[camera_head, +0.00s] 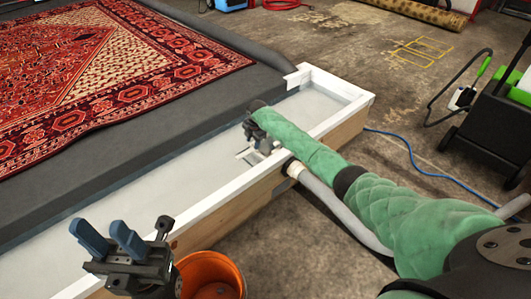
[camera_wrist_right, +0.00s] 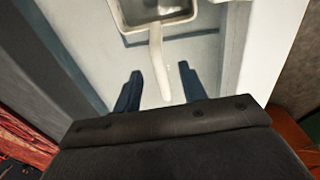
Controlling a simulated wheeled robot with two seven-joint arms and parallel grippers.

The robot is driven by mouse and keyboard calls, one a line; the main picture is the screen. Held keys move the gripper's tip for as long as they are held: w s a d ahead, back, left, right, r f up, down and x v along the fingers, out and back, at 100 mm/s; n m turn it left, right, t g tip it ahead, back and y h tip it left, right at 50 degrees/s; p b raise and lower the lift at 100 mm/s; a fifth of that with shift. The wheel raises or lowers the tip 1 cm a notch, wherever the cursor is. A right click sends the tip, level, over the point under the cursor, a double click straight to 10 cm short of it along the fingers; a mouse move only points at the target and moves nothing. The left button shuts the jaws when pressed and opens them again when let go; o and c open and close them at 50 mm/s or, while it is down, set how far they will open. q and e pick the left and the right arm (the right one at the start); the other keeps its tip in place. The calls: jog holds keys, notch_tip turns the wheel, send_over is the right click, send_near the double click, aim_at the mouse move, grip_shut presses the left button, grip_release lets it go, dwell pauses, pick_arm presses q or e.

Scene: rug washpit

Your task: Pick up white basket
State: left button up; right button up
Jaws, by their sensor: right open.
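The white basket (camera_wrist_right: 158,12) shows at the top edge of the right wrist view, partly cut off. It is a shallow rectangular container with a pale handle running down from it. My right gripper (camera_wrist_right: 161,78) is open, with its blue fingers on either side of the handle; I cannot tell whether they touch it. In the head view my right gripper (camera_head: 261,135) is low over the white-rimmed trough and hides most of what is under it. My left gripper (camera_head: 107,232) is open and empty at the lower left, near the trough's front edge.
The white trough (camera_head: 110,232) has a raised rim and wooden outer side. A red patterned rug (camera_head: 100,65) lies on a dark platform behind it. An orange bucket (camera_head: 212,268) stands by the front wall. A blue hose (camera_head: 415,155) and black cart (camera_head: 492,115) are at right.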

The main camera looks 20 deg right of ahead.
aim_at(250, 151)
jog(key=f+b, duration=0.1)
jog(key=f, duration=0.1)
jog(key=w+a+f, duration=0.1)
jog(key=f, duration=0.1)
jog(key=f+b, duration=0.1)
jog(key=f, duration=0.2)
jog(key=shift+w+a+f+b, duration=0.1)
jog(key=shift+w+a+b, duration=0.1)
jog(key=shift+b, duration=0.1)
grip_shut()
